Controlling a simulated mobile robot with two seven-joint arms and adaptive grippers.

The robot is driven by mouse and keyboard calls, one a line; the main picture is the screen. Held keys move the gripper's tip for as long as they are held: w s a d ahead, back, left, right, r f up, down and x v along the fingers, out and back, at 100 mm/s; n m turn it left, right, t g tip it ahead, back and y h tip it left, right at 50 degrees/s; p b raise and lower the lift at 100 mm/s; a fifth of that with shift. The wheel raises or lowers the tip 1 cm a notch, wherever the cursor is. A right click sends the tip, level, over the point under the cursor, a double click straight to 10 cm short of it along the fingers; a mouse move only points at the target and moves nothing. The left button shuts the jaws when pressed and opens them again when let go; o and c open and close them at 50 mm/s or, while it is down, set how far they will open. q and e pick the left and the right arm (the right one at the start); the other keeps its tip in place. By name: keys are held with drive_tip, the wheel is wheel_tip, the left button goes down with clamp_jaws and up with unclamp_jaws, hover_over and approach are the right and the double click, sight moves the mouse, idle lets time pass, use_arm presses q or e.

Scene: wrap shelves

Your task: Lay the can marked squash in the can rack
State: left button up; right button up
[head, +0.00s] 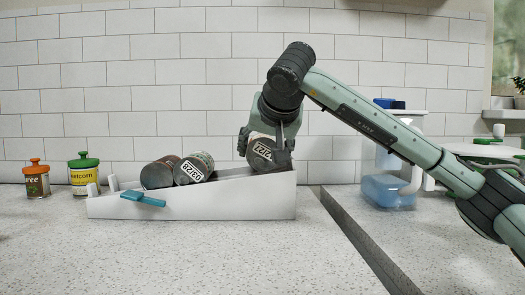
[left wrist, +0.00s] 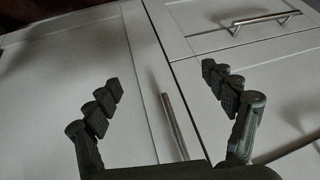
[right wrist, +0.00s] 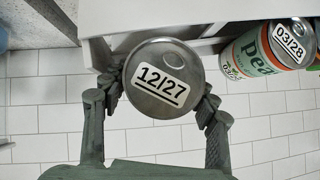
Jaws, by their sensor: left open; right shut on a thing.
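The white sloped can rack (head: 220,207) stands on the counter. My right gripper (head: 264,146) is shut on a can (head: 261,154) at the rack's high right end. The can lies on its side, its end marked 12/27 facing out; it also shows in the right wrist view (right wrist: 162,80). Its side label is hidden, so I cannot read squash on it. I cannot tell whether it rests on the rack. My left gripper (left wrist: 162,80) is open and empty before cabinet doors, outside the head view.
A can marked 03/28 (head: 194,168), its label starting "pea" in the right wrist view (right wrist: 262,62), and a dark can (head: 157,173) lie lower in the rack. A teal tag (head: 143,198) is on its front. Two lidded jars (head: 83,175) stand left. A counter gap (head: 350,235) runs right.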

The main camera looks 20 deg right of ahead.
use_arm(q)
drive_tip(key=shift+w+d+r+m+t+h+b, duration=0.1)
drive_tip(key=shift+w+d+r+t+h+b, duration=0.1)
drive_tip(key=shift+w+d+r+t, duration=0.3)
drive_tip(key=shift+w+d+r+m+t+h+b, duration=0.1)
drive_tip(key=shift+w+d+r+t+h, duration=0.15)
drive_tip(key=shift+w+d, duration=0.4)
drive_tip(key=shift+w+d+r+m+t+h+b, duration=0.15)
drive_tip(key=shift+w+d+r+t, duration=0.25)
drive_tip(key=shift+w, duration=0.3)
use_arm(e)
drive_tip(key=shift+f, duration=0.7)
use_arm(q)
drive_tip(key=shift+f, duration=0.1)
use_arm(e)
drive_tip(key=shift+d, duration=0.1)
drive_tip(key=o, duration=1.7)
drive_tip(key=shift+f, duration=0.1)
drive_tip(key=shift+c, duration=0.2)
use_arm(q)
drive_tip(key=shift+s, duration=0.1)
use_arm(e)
drive_tip(key=v, duration=1.2)
drive_tip(key=shift+a, duration=0.2)
